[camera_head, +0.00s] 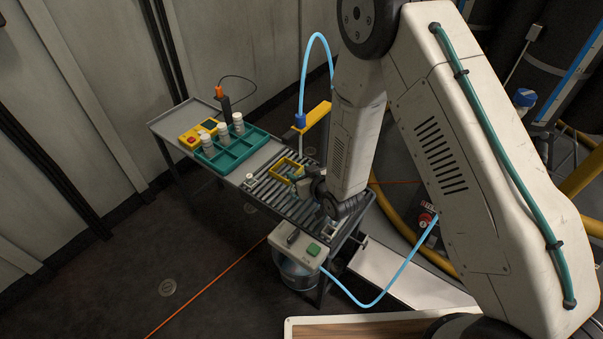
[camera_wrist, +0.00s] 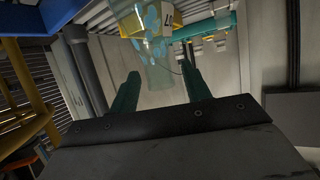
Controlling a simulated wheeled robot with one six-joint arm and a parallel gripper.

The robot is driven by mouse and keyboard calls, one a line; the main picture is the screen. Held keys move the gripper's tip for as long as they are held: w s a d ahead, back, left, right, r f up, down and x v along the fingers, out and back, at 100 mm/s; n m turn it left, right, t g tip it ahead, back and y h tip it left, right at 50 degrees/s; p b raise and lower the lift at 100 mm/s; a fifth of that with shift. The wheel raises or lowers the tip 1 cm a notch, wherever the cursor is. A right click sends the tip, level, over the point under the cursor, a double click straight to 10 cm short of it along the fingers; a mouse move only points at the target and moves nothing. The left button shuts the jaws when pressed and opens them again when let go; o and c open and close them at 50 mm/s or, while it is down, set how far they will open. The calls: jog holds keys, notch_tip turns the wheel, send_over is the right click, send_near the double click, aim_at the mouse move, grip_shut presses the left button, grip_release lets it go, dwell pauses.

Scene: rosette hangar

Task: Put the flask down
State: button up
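The flask (camera_wrist: 152,45) is clear glass with blue spots and a white label. It shows upside down at the top of the wrist view, its narrow end pointing toward my gripper. My gripper (camera_wrist: 158,78) has two teal fingers spread apart, with the narrow end of the flask between them in the picture. A slim gap shows on each side, so the fingers look open around it. In the head view my wrist is low over the roller conveyor (camera_head: 268,195), beside a yellow frame (camera_head: 285,171). The flask cannot be made out clearly there.
Left of the rollers, a teal tray (camera_head: 236,156) holds several white bottles. A yellow device (camera_head: 195,134) stands behind it. A control box with a green button (camera_head: 313,249) hangs at the front.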

jog(key=shift+s+d+r, duration=0.15)
jog(key=shift+s+r, duration=0.1)
jog(key=shift+r, duration=0.05)
jog(key=v, duration=1.1)
jog(key=shift+s, duration=0.15)
jog(key=shift+d+r, duration=0.1)
jog(key=shift+d, duration=0.05)
jog(key=d+r+m+g+h, duration=0.1)
jog(key=d+r+g+h, duration=0.15)
jog(key=d+r, duration=0.45)
jog(key=d+r+m+g+h, duration=0.25)
jog(key=d+r, duration=0.25)
jog(key=r, duration=0.4)
jog(key=s+d+r+g, duration=0.1)
jog(key=s+d+r, duration=0.1)
jog(key=s+r, duration=0.3)
jog(key=s+d+r+m+g+h, duration=0.1)
jog(key=s+d+r+g, duration=0.1)
jog(key=s, duration=0.9)
jog(key=s+d+r+m+g, duration=0.1)
jog(key=s+d+r+g, duration=0.1)
jog(key=s+r, duration=0.5)
jog(key=shift+s+d+r+h, duration=0.35)
jog(key=shift+s+d, duration=0.35)
jog(key=shift+s, duration=0.4)
